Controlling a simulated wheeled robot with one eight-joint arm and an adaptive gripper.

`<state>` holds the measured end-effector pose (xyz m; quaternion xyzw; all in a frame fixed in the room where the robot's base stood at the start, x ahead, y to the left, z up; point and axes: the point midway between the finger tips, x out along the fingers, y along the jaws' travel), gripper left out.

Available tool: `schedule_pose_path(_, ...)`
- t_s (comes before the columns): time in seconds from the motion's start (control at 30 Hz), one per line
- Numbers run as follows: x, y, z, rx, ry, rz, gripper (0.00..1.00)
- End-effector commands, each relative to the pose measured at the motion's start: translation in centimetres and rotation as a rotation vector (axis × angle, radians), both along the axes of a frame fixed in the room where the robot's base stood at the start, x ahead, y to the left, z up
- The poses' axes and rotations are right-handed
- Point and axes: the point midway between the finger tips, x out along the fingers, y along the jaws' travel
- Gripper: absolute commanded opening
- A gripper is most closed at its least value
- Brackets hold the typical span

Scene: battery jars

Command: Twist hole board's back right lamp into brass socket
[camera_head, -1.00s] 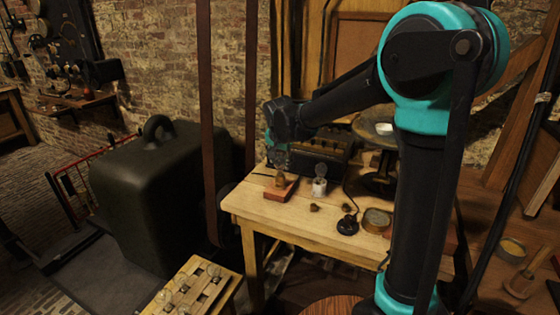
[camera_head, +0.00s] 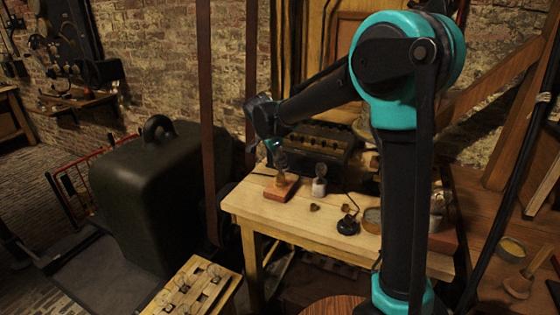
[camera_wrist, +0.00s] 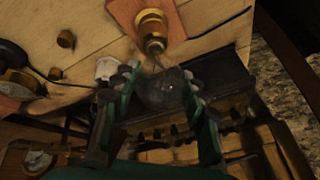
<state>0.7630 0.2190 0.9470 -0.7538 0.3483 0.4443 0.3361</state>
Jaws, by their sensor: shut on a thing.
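The clear glass lamp (camera_wrist: 168,92) is between the fingers of my gripper (camera_wrist: 162,100) in the wrist view, with its narrow end toward the brass socket (camera_wrist: 153,28). The socket is on a red-brown block (camera_head: 281,189) on the wooden table. In the head view my gripper (camera_head: 273,147) is at the lamp, just above the socket (camera_head: 280,181). I cannot tell whether the lamp's base is seated in the socket. The hole board (camera_head: 171,299), with several lamps on it, is at the bottom of the head view.
A white socket (camera_head: 319,188) with a lamp stands right of the block; it also shows in the wrist view (camera_wrist: 106,68). A dark ridged box (camera_head: 320,147) is behind. Small brass pieces (camera_head: 315,207), a black round base (camera_head: 348,225) and a round tin (camera_head: 372,219) lie right.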

Motion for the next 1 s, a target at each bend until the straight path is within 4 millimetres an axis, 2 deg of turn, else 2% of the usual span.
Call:
schedule_pose_path(0.3, 0.0, 0.0, -0.1, 0.001, 0.001, -0.059, 0.14)
schedule_pose_path(0.33, 0.0, 0.0, -0.1, 0.001, 0.001, -0.057, 0.46)
schedule_pose_path(0.5, 0.0, 0.0, 0.0, 0.001, 0.001, -0.056, 0.67)
schedule_pose_path(0.83, -0.1, 0.1, 0.1, 0.001, 0.001, -0.055, 0.67)
schedule_pose_path(1.0, -0.7, 0.5, 1.7, 0.001, 0.000, -0.054, 0.67)
